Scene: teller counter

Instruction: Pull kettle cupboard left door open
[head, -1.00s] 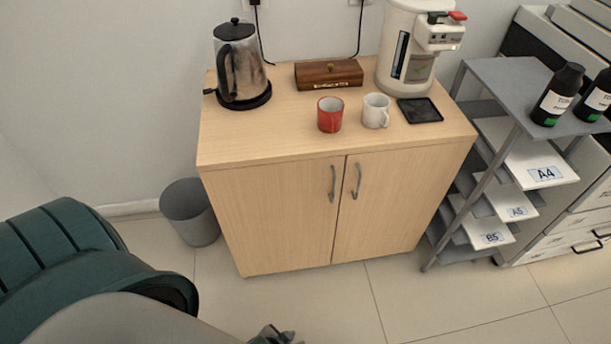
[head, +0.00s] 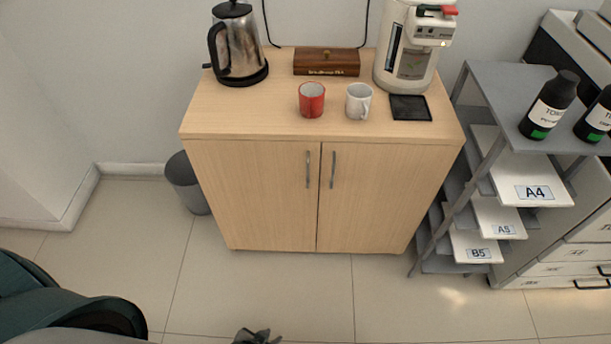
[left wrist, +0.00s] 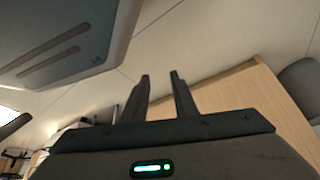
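The kettle cupboard (head: 220,200) is a light wood cabinet with two closed doors. Its left door (head: 250,195) has a vertical metal handle (head: 308,169) near the middle seam. The right door (head: 375,195) has a matching handle (head: 333,169). My left gripper (head: 258,335) shows at the bottom edge of the head view, low in front of the cupboard and apart from it. In the left wrist view its two fingers (left wrist: 160,78) stand apart with nothing between them. A light wood panel (left wrist: 250,100) shows beyond them at the right. My right gripper is not in view.
A kettle (head: 238,45), wooden box (head: 327,62), red mug (head: 312,99), white mug (head: 359,101) and coffee machine (head: 412,50) stand on top. A grey bin (head: 188,183) is at the left, a paper rack (head: 470,180) at the right. The floor before the doors is clear.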

